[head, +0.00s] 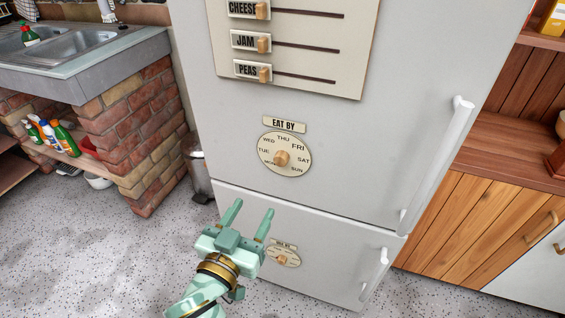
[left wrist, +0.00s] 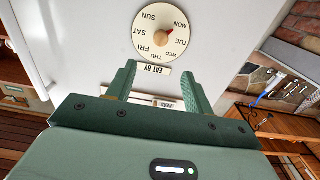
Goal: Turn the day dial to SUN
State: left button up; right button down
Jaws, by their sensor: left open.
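The day dial (head: 292,168) is a round cream disc with day names and a wooden knob (head: 282,158), on the upper white fridge door below an EAT BY plate (head: 284,125). In the left wrist view the dial (left wrist: 150,22) appears upside down. The knob's red tip there seems to point towards MON, between SUN and TUE. My left gripper (head: 252,208) is open and empty, below and left of the dial in the head view, its fingers pointing up, apart from the knob. My right gripper is in neither view.
A smaller dial (head: 285,261) with its own EAT BY plate is on the lower door. CHEESE, JAM and PEAS sliders are on a panel (head: 310,85) above. Door handles (head: 436,165) stand out at right. A bin (head: 198,170) and brick plinth (head: 140,140) are left.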

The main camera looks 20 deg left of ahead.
pick_arm(q)
jog(key=b, duration=0.2)
send_near(280, 162)
jog(key=w+b, duration=0.2)
jog(key=w, duration=0.5)
jog(key=shift+w+f, duration=0.15)
jog(key=shift+w, duration=0.6)
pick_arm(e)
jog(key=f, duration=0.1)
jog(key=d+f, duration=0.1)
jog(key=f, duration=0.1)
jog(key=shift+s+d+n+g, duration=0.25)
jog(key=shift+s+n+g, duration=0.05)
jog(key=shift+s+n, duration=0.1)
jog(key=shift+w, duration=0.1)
pick_arm(q)
jog(key=shift+d, duration=0.1)
jog(key=c, duration=1)
